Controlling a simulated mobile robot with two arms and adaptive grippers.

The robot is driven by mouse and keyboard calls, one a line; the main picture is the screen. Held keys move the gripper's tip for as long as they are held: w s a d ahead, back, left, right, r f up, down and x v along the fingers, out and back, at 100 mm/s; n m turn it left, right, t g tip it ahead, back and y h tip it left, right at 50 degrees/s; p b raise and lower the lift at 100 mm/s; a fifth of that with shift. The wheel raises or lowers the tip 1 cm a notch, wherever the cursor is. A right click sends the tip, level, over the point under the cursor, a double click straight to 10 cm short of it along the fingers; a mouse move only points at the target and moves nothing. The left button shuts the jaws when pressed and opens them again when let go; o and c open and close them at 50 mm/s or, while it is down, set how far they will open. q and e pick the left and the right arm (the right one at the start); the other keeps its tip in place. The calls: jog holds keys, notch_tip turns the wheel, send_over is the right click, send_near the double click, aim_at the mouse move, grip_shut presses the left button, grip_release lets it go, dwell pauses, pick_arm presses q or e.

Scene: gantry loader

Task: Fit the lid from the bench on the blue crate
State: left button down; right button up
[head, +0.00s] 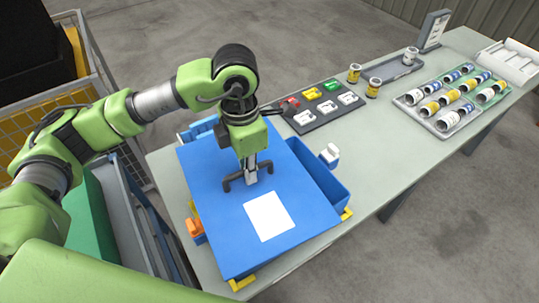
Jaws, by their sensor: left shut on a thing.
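The blue lid (218,205) is a flat panel with a white label (269,216) and a dark handle (231,184). My left gripper (250,177) points down and is shut on this handle. The lid covers much of the blue crate (325,183) from above. The crate's right part shows past the lid's right edge, so the two are not lined up. The gap between lid and crate rim cannot be told clearly. My right gripper is not in view.
Yellow corner pieces (242,283) and an orange clip (195,228) sit around the crate. A white clip (330,155) is at its right side. Behind are a dark board with coloured blocks (320,104), small jars (373,87) and a tray of jars (443,124) on the bench (405,145).

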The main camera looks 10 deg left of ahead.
aim_at(269, 174)
pick_arm(q)
jog(key=n, duration=0.2)
jog(key=d+n, duration=0.1)
jog(key=shift+w+r+n, duration=0.2)
jog(key=shift+w+n, duration=0.2)
jog(key=n, duration=0.3)
jog(key=w+d+n+p, duration=0.1)
jog(key=n, duration=0.5)
jog(key=w+d+n+p, duration=0.1)
jog(key=shift+w+r+n, duration=0.1)
jog(key=shift+n, duration=0.3)
jog(key=n, duration=0.3)
jog(key=d+n, duration=0.1)
jog(key=shift+w, duration=0.35)
jog(key=shift+f+b, duration=1.6)
jog(key=shift+f, duration=1.4)
jog(key=shift+f+b, duration=0.7)
jog(key=shift+f, duration=0.05)
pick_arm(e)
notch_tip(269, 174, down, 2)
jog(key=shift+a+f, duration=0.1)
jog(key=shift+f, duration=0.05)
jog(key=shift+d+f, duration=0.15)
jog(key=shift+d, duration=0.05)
pick_arm(q)
jog(key=shift+b, duration=0.5)
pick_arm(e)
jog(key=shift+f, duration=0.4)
